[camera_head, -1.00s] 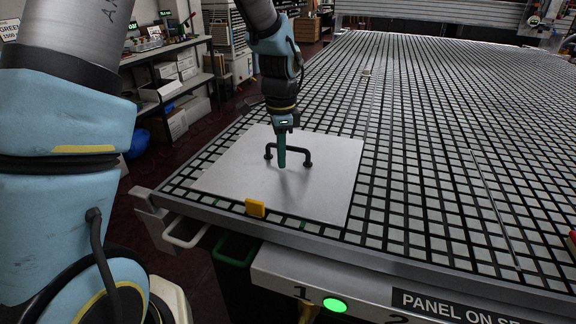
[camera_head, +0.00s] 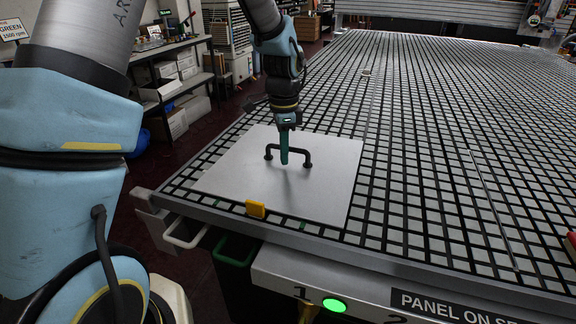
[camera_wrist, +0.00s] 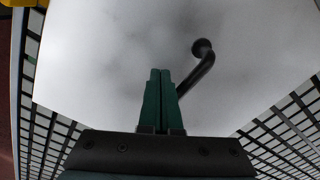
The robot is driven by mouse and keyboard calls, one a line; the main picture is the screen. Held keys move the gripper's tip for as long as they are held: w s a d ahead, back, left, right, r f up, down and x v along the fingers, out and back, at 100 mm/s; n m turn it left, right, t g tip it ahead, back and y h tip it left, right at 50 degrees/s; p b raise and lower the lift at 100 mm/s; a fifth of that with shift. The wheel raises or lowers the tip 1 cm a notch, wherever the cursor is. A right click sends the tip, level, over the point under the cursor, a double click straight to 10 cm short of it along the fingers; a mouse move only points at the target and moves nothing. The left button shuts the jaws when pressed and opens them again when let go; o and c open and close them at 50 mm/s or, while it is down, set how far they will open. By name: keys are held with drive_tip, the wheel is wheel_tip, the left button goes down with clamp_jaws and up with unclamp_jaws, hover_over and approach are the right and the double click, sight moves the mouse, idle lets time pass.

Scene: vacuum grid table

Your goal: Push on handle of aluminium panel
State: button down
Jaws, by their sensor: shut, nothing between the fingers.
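The aluminium panel (camera_head: 235,178) is a flat pale sheet lying at the near left corner of the grid table. Its black bar handle (camera_head: 307,158) stands on two feet near the panel's middle. My gripper (camera_head: 284,163) points down at the handle's middle, its green fingers together and empty. In the wrist view, the closed fingertips (camera_wrist: 160,72) lie over the panel (camera_wrist: 100,60), and one bent end of the handle (camera_wrist: 203,50) shows to their right. The fingers hide the rest of the handle. I cannot tell whether they touch the bar.
The black-and-white grid table (camera_head: 430,130) is largely clear to the right. A yellow block (camera_head: 255,209) sits at the panel's front edge. A lit green button (camera_head: 334,305) is on the table front. A shelf (camera_head: 165,50) stands behind left.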

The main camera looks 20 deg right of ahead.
drive_tip(key=shift+w+d+r+p, duration=0.15)
drive_tip(key=shift+w+d+p, duration=0.2)
drive_tip(key=shift+w+d, duration=0.15)
idle(0.6)
drive_tip(key=shift+p, duration=1.05)
idle(2.1)
drive_tip(key=shift+s+a, duration=0.15)
drive_tip(key=shift+s+a, duration=1.2)
drive_tip(key=shift+s, duration=0.05)
wheel_tip(320, 180, up, 8)
drive_tip(key=p, duration=0.6)
drive_tip(key=shift+p, duration=0.4)
